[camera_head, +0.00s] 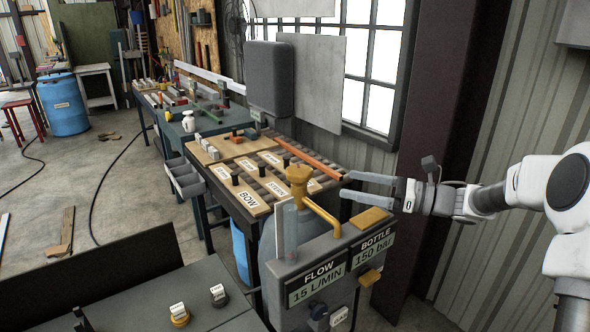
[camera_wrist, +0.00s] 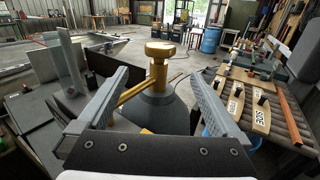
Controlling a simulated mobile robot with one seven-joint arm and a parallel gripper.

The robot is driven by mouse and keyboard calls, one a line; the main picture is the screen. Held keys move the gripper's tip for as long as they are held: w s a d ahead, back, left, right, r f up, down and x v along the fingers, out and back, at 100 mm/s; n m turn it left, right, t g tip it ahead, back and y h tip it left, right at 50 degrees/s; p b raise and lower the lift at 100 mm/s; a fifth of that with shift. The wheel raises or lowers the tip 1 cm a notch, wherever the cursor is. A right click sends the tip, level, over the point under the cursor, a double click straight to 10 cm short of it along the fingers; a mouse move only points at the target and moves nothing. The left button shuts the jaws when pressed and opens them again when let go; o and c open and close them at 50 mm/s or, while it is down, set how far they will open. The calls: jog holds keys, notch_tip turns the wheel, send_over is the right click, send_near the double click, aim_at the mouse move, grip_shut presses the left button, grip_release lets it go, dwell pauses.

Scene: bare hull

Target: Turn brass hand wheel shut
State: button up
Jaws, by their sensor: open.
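The brass hand wheel (camera_head: 299,173) sits on top of a brass valve stem on a grey gas bottle (camera_wrist: 162,112). In the wrist view the wheel (camera_wrist: 160,49) is ahead of my gripper, roughly centred between the fingers. My gripper (camera_head: 346,184) is open and empty, its fingers pointing left toward the wheel with a gap between. A brass pipe (camera_head: 322,214) runs from the valve to a grey panel (camera_head: 283,270). The panel reads FLOW 15 L/MIN and BOTTLE 150 bar. Most of the bottle is hidden behind the panel in the head view.
A workbench (camera_head: 225,193) with labelled wooden blocks, including BOW, stands behind the bottle. An orange bar (camera_head: 308,160) lies along its back. A clear upright tube (camera_head: 290,230) stands by the panel. A dark bench (camera_head: 150,300) is at front left. A dark steel column (camera_head: 440,130) stands behind my arm.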

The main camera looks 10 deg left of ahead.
aim_at(286, 171)
jog(key=w+a+p, duration=0.1)
jog(key=a, duration=0.4)
jog(key=a+p, duration=0.1)
jog(key=a, duration=0.5)
jog(key=w+a+p, duration=0.1)
jog(key=a, duration=0.5)
jog(key=shift+w, duration=0.3)
jog(key=c, duration=1.2)
jog(key=shift+o, duration=0.2)
